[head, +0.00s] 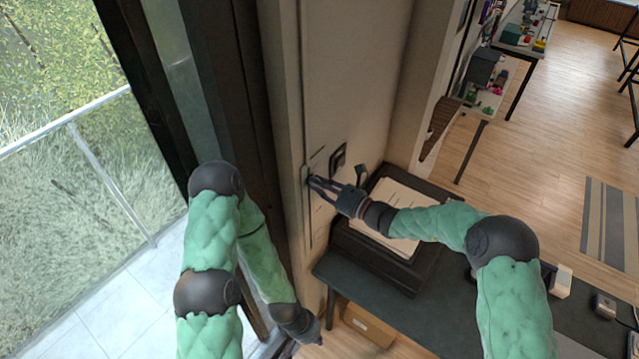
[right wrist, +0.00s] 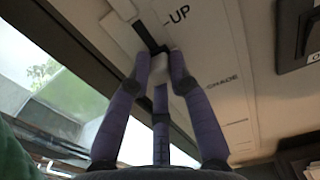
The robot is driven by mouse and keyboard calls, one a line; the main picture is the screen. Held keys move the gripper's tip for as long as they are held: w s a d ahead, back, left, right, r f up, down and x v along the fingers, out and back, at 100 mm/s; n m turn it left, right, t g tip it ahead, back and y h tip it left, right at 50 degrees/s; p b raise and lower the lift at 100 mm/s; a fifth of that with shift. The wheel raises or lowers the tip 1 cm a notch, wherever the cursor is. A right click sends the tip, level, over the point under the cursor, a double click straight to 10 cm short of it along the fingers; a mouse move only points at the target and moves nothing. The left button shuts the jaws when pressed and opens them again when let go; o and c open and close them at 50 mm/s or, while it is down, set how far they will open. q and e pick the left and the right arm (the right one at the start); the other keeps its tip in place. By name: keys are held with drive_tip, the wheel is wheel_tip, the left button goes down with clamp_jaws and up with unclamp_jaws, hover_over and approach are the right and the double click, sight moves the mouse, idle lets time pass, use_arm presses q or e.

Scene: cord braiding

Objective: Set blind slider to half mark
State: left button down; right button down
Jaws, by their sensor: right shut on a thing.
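The blind slider's narrow vertical track (head: 309,235) runs down the pale wall panel beside the dark window frame. My right gripper (head: 313,182) reaches it from the right. In the right wrist view, its fingers (right wrist: 160,65) are closed around the slider's small pale knob (right wrist: 161,68), with a dark slot (right wrist: 147,36) showing beyond. Short marks show beside the track, but I cannot tell which is the half mark. My left gripper (head: 302,338) hangs low near the bottom edge, away from the slider; its fingers are unclear.
A dark wall switch (head: 338,157) sits just right of the track. A black tray with papers (head: 398,205) stands on a dark desk (head: 375,310) under my right forearm. A cardboard box (head: 368,325) is below the desk. The window (head: 70,200) fills the left side.

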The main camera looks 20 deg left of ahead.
sight(311, 236)
wheel_tip(311, 236, down, 30)
drive_tip(key=b, duration=2)
drive_tip(key=shift+s+f+b, duration=0.2)
drive_tip(key=shift+f+b, duration=0.05)
drive_tip(key=shift+f, duration=0.25)
drive_tip(key=shift+s+f+b, duration=0.2)
drive_tip(key=shift+f, duration=0.25)
drive_tip(key=c, duration=1.1)
unclamp_jaws()
drive_tip(key=shift+f, duration=0.15)
drive_tip(key=shift+w, duration=0.2)
drive_tip(key=shift+w+r, duration=0.2)
drive_tip(key=shift+r, duration=0.3)
drive_tip(key=shift+r, duration=0.1)
